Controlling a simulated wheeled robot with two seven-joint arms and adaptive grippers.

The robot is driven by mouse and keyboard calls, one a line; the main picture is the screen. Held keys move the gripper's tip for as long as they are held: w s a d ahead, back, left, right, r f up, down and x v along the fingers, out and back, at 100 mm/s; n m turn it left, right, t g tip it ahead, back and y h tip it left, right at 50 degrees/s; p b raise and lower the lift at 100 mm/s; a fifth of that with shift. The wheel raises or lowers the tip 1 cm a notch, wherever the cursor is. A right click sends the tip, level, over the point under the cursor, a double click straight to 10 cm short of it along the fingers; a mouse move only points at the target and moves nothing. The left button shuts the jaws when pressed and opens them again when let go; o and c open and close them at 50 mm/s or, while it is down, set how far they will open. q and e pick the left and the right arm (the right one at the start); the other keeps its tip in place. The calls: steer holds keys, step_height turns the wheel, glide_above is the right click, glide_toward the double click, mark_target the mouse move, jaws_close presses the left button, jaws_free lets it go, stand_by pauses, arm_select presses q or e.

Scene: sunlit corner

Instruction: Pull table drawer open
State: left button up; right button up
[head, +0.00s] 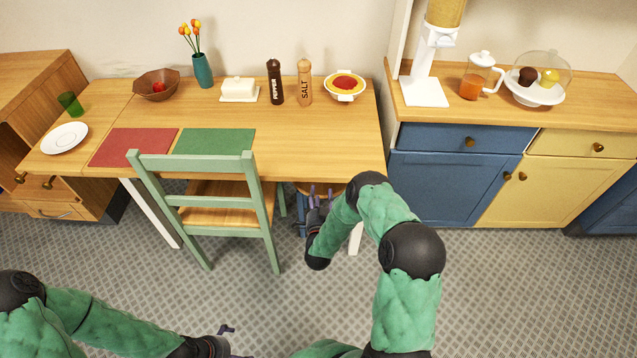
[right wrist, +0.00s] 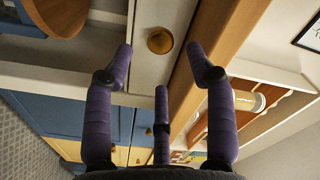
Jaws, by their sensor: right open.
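The wooden table (head: 318,145) stands against the wall; its drawer front is hidden below the tabletop edge in the head view. In the right wrist view a white drawer front (right wrist: 150,70) with a round brass-coloured knob (right wrist: 160,40) lies beside the wooden tabletop edge (right wrist: 215,45). The drawer looks shut. My right gripper (head: 318,192) is low at the table's front edge, right of the green chair. In the wrist view its purple fingers (right wrist: 161,68) are spread open and empty, with the knob just beyond the tips. My left gripper (head: 226,330) is low at the bottom, mostly hidden.
A green chair (head: 212,200) stands at the table front. A round wooden seat (right wrist: 62,12) is close to my right gripper. Blue (head: 450,180) and yellow (head: 560,190) cabinets stand to the right. Dishes, shakers and a vase (head: 203,72) stand on the table. The foreground floor is clear.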

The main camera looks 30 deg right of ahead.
steer(key=shift+b+x, duration=0.85)
steer(key=shift+x, duration=2.35)
jaws_close()
